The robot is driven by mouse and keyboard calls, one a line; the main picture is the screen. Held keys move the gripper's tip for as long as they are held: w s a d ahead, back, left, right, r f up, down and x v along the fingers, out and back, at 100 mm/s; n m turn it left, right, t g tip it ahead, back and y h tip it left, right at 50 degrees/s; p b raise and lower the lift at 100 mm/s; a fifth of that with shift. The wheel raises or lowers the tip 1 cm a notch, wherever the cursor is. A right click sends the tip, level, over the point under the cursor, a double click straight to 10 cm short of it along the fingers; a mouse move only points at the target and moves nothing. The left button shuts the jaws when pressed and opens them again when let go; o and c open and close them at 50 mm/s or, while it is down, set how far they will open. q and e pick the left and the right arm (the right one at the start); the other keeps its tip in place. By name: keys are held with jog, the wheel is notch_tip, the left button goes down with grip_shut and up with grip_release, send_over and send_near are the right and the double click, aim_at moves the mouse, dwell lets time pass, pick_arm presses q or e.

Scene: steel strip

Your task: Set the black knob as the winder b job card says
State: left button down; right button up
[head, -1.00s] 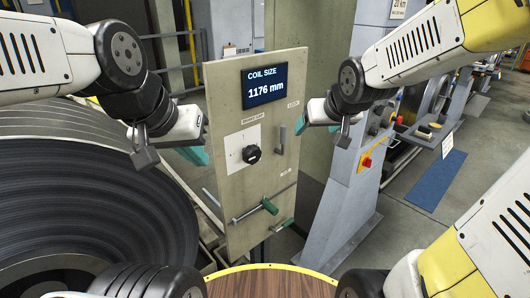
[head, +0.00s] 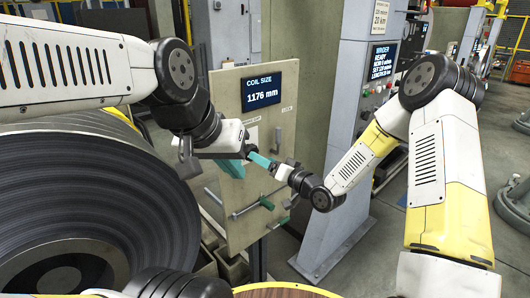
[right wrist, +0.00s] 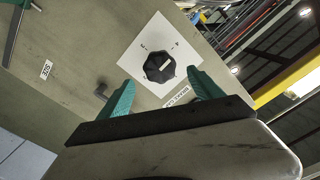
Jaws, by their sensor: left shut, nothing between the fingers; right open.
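The black knob (right wrist: 158,64) is an eight-sided dial with a pale mark, on a white plate (right wrist: 140,48) with small markings too small to read. The plate is on an upright grey-green panel (head: 236,219). In the right wrist view my right gripper (right wrist: 163,84) is open, its teal fingers either side of the knob's near side; I cannot tell if they touch it. In the head view my right gripper (head: 262,161) reaches the panel from the right and the knob is largely hidden. My left gripper (head: 222,153) is shut and empty at the panel's left side.
A screen (head: 262,86) on the panel reads "COIL SIZE 1176 mm". A screen (head: 382,65) on the grey column shows winder text, mostly too small to read. Green-handled levers (head: 266,203) stick out low on the panel. A large coil (head: 110,185) stands at left.

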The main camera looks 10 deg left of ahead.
jog(key=x, duration=0.7)
jog(key=shift+w+a, duration=0.2)
jog(key=shift+a, duration=0.05)
jog(key=c, duration=1.3)
jog(key=shift+c, duration=0.2)
jog(key=shift+n, duration=0.3)
